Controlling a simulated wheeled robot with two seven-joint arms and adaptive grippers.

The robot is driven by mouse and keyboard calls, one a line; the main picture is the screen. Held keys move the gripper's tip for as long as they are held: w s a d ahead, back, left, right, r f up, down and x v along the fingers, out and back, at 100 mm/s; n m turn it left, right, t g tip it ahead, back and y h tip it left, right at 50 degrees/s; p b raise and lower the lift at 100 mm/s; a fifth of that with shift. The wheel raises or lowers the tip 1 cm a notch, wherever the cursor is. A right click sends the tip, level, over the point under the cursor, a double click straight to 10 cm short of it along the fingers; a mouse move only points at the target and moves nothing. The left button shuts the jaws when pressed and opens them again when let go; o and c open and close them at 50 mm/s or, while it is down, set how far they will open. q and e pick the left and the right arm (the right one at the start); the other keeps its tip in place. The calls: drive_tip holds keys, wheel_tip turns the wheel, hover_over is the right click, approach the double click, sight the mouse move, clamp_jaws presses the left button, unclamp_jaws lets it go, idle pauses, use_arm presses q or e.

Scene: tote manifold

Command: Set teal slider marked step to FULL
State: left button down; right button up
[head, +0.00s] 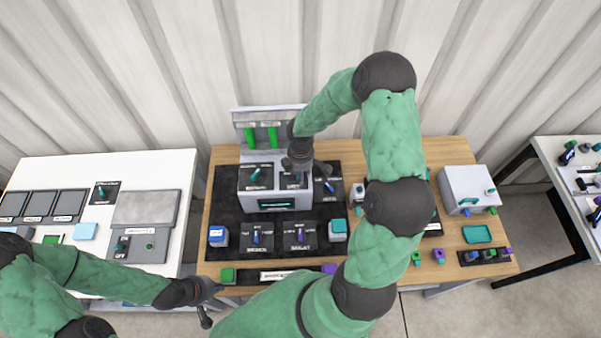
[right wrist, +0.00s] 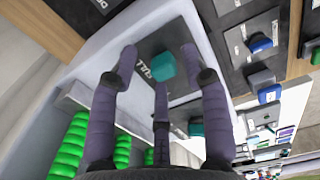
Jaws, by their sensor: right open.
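A teal slider knob (right wrist: 163,66) stands on a dark plate in the right wrist view, with a partly hidden white label (right wrist: 143,72) beside it. In the head view my right gripper (head: 298,168) hangs over the right-hand dark panel on top of the grey box and hides the knob. My right gripper (right wrist: 160,75) is open, its fingers spread around the knob with gaps visible; I cannot tell whether any finger touches it. The word "step" is not readable. My left gripper (head: 210,302) is open and empty near the wooden table's front left corner.
A teal lever (head: 255,175) sits on the neighbouring panel. The box front has a teal handle (head: 277,205). Green rolls (head: 262,136) stand behind. Blue and purple levers (head: 300,234) are in front. A white box (head: 470,188) stands at the right.

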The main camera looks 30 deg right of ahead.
wheel_tip(320, 180, up, 12)
idle(0.6)
drive_tip(key=shift+f, duration=0.1)
idle(0.4)
